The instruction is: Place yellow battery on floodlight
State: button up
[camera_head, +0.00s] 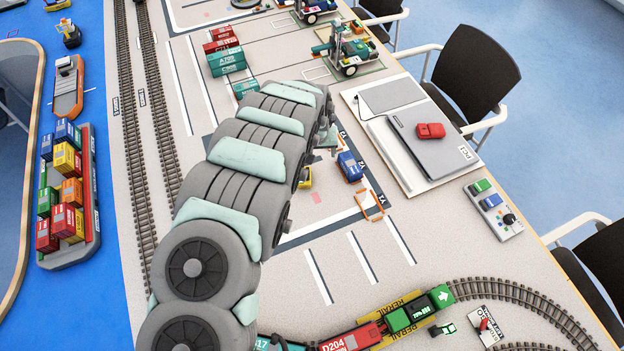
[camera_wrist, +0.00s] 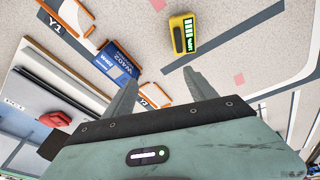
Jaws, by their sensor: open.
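A yellow battery-like block (camera_wrist: 184,35) with a dark grey face and a green-and-white label lies on the pale table in the wrist view, beyond my fingertips. In the head view only part of the yellow block (camera_head: 306,178) shows beside my arm, which hides the rest. My gripper (camera_wrist: 163,80) is open and empty, its two grey fingers apart, pointing toward the table short of the yellow block. In the head view my arm largely hides the gripper. I cannot pick out a floodlight with certainty in either view.
A blue block (camera_head: 350,167), also in the wrist view (camera_wrist: 117,62), sits near orange frames (camera_head: 370,205). Toy train wagons (camera_head: 400,318) stand in front. The table between them is mostly clear.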

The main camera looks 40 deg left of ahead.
jog(key=g, duration=0.1)
send_near(304, 175)
jog(key=shift+w+a+f+b, duration=0.2)
jog(key=shift+f+b, duration=0.1)
jog(key=shift+f, duration=1.2)
jog(key=shift+w+a+f+b, duration=0.1)
jog(key=shift+w+f+b, duration=0.2)
jog(key=shift+f, duration=1.2)
jog(key=shift+w+a+f+b, duration=0.15)
jog(key=shift+f+b, duration=0.2)
jog(key=shift+f, duration=1.15)
grip_shut()
jog(key=shift+r, duration=0.1)
